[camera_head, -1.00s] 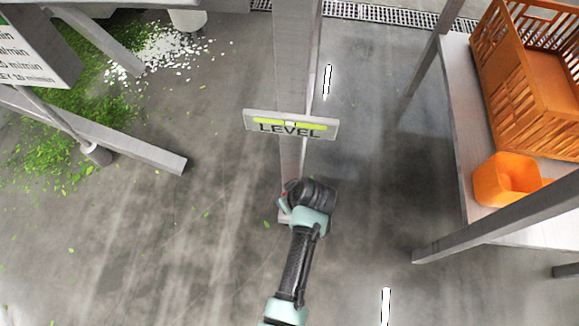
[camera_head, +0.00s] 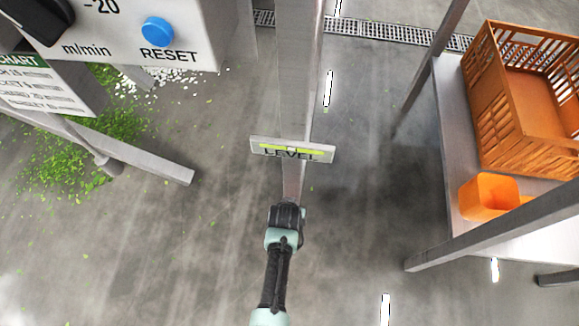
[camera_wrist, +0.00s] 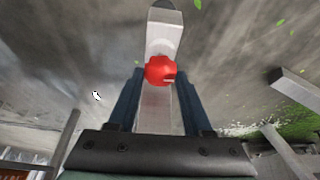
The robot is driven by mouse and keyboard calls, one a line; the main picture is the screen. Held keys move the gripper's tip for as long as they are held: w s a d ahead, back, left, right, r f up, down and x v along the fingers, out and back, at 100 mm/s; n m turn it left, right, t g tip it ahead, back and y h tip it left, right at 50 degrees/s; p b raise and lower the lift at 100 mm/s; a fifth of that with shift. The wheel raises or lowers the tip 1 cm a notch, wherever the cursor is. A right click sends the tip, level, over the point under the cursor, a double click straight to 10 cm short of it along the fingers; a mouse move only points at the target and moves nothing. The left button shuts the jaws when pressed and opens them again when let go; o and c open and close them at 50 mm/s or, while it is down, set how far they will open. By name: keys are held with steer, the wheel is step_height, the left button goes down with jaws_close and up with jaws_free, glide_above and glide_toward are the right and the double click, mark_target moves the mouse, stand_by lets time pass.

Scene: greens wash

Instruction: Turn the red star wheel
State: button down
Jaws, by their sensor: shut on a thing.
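The red star wheel (camera_wrist: 160,70) shows in the wrist view as a rounded red knob in front of a pale metal post (camera_wrist: 164,30). My gripper (camera_wrist: 160,78) is shut on it, with the two dark fingers on its left and right sides. In the head view my gripper (camera_head: 287,212) is at the lower part of the metal post (camera_head: 298,70), below the LEVEL sign (camera_head: 292,150). The wheel is hidden behind my gripper there.
A panel with a blue RESET button (camera_head: 157,31) is at upper left. A steel table (camera_head: 449,130) at right holds an orange crate (camera_head: 487,95) and an orange tub (camera_head: 487,197). Green leaves (camera_head: 60,165) litter the floor at left. The floor around the post is mostly clear.

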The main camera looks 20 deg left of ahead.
steer(key=shift+m, duration=0.3)
steer(key=c, duration=0.6)
jaws_free()
steer(key=p+v, duration=0.9)
steer(key=v, duration=0.4)
steer(key=shift+f, duration=0.1)
